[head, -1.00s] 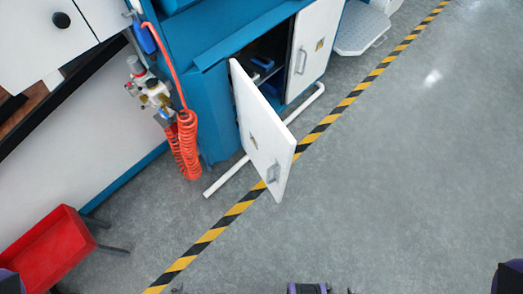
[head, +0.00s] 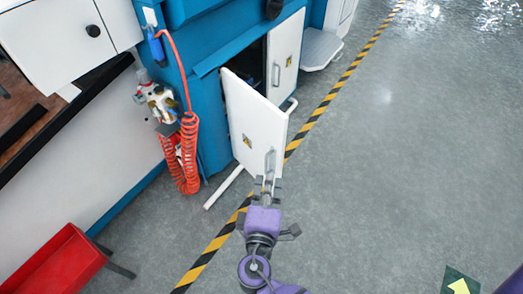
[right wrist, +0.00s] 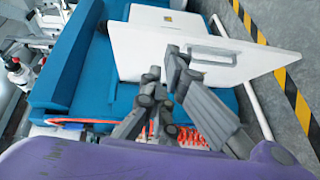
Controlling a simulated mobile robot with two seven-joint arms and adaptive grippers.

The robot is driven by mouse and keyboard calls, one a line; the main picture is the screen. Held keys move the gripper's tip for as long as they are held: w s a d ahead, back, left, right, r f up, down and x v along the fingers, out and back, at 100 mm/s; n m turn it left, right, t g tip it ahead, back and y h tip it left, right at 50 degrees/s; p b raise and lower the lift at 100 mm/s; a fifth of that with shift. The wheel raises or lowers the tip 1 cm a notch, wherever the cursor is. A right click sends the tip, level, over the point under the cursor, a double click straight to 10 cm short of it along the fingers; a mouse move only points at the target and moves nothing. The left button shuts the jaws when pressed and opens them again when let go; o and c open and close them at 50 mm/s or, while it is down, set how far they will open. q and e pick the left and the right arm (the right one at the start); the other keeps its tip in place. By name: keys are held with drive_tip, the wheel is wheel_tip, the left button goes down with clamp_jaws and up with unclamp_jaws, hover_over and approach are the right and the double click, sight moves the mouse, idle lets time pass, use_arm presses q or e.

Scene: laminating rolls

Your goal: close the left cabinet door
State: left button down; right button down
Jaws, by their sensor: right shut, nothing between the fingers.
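The left cabinet door (head: 250,125) is a white panel with a small yellow label and a metal handle (head: 270,166). It stands open, swung out from the blue cabinet (head: 207,110), with a dark gap behind it. My right gripper (head: 265,186) is shut and empty, close to the door's lower outer part by the handle. In the right wrist view its fingers (right wrist: 165,80) overlap the white door (right wrist: 190,45) near the handle (right wrist: 212,55); I cannot tell whether they touch. My left gripper is not in view.
The right cabinet door (head: 286,55) is closed beside the gap. A white floor pipe (head: 222,188) runs below the doors. A coiled orange hose (head: 186,155) hangs at the left, with a red bin (head: 55,265) nearer.

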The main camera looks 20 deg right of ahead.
drive_tip(key=w+a+r+n+t, duration=0.1)
drive_tip(key=w+a+r+t, duration=0.1)
drive_tip(key=a+r, duration=0.15)
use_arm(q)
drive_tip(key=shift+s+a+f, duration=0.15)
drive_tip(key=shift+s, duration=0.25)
use_arm(e)
drive_tip(key=s+d+x, duration=0.1)
drive_tip(key=d+x, duration=0.1)
drive_tip(key=x, duration=1.1)
drive_tip(key=shift+d, duration=0.2)
drive_tip(key=shift+f, duration=0.1)
